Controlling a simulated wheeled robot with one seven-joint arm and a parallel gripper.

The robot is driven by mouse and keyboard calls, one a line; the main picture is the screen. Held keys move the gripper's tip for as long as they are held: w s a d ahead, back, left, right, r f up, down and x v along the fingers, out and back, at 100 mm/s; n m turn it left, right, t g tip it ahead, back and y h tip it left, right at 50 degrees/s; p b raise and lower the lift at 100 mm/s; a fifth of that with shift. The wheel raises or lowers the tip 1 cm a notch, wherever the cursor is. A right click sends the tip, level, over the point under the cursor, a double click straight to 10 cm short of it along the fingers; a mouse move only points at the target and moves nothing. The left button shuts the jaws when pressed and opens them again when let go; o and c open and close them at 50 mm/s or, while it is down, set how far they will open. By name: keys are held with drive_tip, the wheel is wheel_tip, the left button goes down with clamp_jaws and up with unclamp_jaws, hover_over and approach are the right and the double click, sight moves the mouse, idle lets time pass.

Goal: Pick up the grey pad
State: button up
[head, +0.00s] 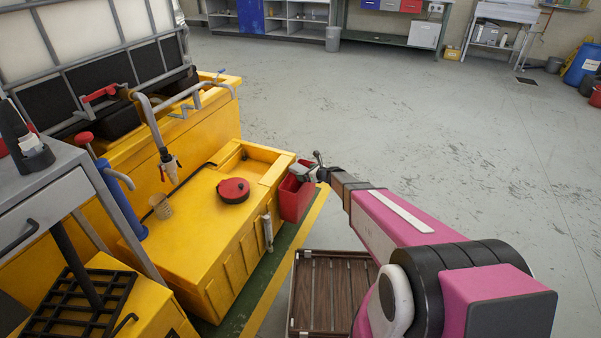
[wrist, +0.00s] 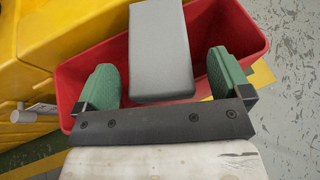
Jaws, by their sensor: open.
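The grey pad (wrist: 160,50) is a flat rectangular block in the wrist view, at the upper middle over the red bin (wrist: 242,35). My gripper (wrist: 167,75) is open, with one green finger on each side of the pad and a gap between each finger and the pad. I cannot tell how deep the pad sits or what supports it. In the head view my gripper (head: 309,171) is at the red bin (head: 294,200), beside the yellow unit. The pad shows there only as a small grey shape, partly hidden, near the gripper tip.
The yellow unit (head: 200,278) stands left of the bin, with a round red cap (head: 233,190) on top. A brown slatted platform (head: 325,290) lies on the floor in front. The grey floor (head: 430,120) behind and to the right is mostly clear.

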drive_tip(key=shift+a, duration=0.15)
drive_tip(key=c, duration=1.1)
drive_tip(key=shift+o, duration=0.2)
drive_tip(key=shift+r, duration=0.9)
wheel_tip(320, 180, up, 2)
drive_tip(key=shift+r, duration=0.2)
drive_tip(key=s+d+r, duration=0.2)
drive_tip(key=s+r, duration=0.4)
drive_tip(key=s, duration=0.5)
drive_tip(key=shift+s+d+r, duration=0.15)
drive_tip(key=shift+d+r, duration=0.1)
drive_tip(key=shift+r, duration=0.1)
